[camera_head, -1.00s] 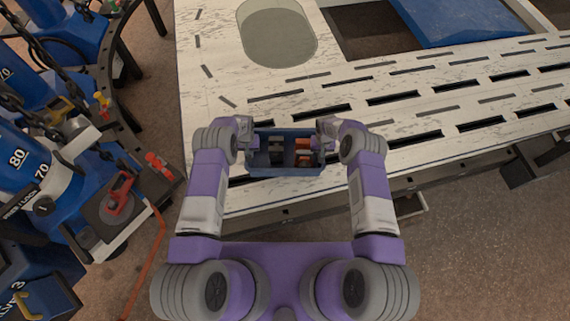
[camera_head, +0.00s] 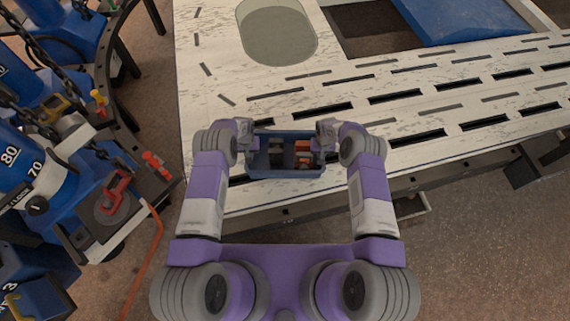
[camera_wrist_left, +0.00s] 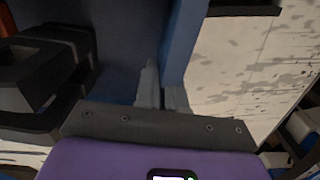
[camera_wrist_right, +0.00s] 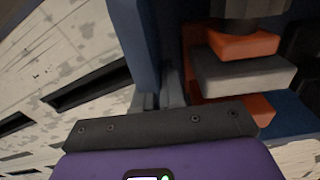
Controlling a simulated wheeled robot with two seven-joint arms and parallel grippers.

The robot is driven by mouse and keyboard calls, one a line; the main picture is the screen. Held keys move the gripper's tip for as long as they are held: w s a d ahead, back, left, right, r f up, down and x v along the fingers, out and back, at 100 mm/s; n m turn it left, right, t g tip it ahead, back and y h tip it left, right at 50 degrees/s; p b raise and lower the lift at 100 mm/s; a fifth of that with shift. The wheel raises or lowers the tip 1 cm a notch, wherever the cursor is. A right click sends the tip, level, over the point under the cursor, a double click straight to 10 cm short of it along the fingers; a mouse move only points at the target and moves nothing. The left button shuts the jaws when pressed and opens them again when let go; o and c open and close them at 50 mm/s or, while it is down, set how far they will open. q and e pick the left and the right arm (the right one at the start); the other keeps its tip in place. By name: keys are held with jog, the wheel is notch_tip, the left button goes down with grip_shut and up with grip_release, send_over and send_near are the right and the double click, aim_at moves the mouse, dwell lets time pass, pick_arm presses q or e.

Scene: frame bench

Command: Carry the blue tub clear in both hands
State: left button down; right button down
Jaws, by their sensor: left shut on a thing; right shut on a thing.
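The blue tub (camera_head: 285,173) is in the middle of the head view, at the near edge of the slotted bench, held between my two grippers. It holds dark grey parts (camera_head: 276,154) and orange-and-grey parts (camera_head: 303,152). My left gripper (camera_head: 249,143) is shut on the tub's left wall; the left wrist view shows its fingers (camera_wrist_left: 160,95) astride the blue wall. My right gripper (camera_head: 322,141) is shut on the right wall; the right wrist view shows its fingers (camera_wrist_right: 160,98) there. The tub looks level. The head view does not show clearly whether its base touches the bench.
The pale slotted bench top (camera_head: 215,85) spreads behind and to the right, with an oval opening (camera_head: 278,35) and a blue panel (camera_head: 465,20) at the back. Blue cylinders (camera_head: 20,160) with chains and a red-handled clamp (camera_head: 115,190) crowd the left. Open floor (camera_head: 490,240) lies at right.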

pick_arm(q)
jog(key=shift+w+f+b, duration=0.1)
jog(key=shift+f+b, duration=0.6)
pick_arm(e)
jog(key=shift+w+f, duration=0.1)
jog(key=shift+f, duration=0.6)
pick_arm(q)
jog(key=c, duration=1.6)
grip_release()
jog(key=shift+f, duration=0.1)
jog(key=shift+c, duration=0.2)
pick_arm(e)
jog(key=c, duration=1.6)
grip_release()
jog(key=shift+c, duration=0.2)
pick_arm(q)
jog(key=o, duration=0.4)
pick_arm(e)
jog(key=o, duration=0.4)
pick_arm(q)
notch_tip(320, 180, up, 12)
pick_arm(e)
notch_tip(320, 180, up, 12)
pick_arm(q)
jog(key=shift+s, duration=0.2)
pick_arm(e)
jog(key=shift+s, duration=0.2)
